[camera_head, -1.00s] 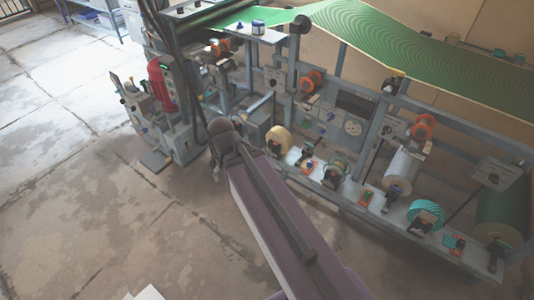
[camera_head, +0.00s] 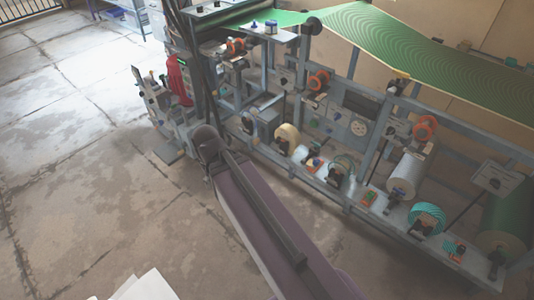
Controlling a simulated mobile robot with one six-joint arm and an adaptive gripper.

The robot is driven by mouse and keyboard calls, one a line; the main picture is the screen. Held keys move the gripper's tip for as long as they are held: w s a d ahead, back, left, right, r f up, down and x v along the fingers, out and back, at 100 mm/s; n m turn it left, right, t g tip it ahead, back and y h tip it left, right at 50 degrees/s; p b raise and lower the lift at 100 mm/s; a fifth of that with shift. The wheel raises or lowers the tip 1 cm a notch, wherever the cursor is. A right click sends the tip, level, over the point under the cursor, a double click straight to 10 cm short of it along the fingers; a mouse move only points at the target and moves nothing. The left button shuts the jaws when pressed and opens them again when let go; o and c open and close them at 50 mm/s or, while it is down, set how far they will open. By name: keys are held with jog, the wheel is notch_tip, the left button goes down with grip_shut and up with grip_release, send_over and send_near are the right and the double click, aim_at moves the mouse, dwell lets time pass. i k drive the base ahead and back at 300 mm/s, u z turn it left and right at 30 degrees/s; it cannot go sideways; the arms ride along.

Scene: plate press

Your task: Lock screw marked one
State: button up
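The plate press machine (camera_head: 345,200) fills the right half of the view, a grey frame with several rollers, knobs and small control boxes. No screw marked one can be picked out at this size. Small orange-red knobs (camera_head: 318,80) and coloured buttons sit on the frame, but no number can be read. My purple arm link reaches up from the bottom to a dark joint beside the machine's lower left part.
A grey unit with a red part (camera_head: 180,80) stands left of the frame. A green striped web (camera_head: 400,50) runs over the top. A low rail with rolls (camera_head: 425,218) borders the floor at right. White sheets (camera_head: 145,288) show at the bottom. The concrete floor (camera_head: 80,170) at left is clear.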

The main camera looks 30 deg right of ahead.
aim_at(276, 146)
jog(key=u, duration=0.25)
jog(key=k, duration=0.5)
jog(key=u, duration=1)
jog(key=k, duration=0.7)
jog(key=z, duration=0.1)
jog(key=i, duration=0.75)
jog(key=z, duration=1)
jog(key=i, duration=1.3)
jog(key=z, duration=0.3)
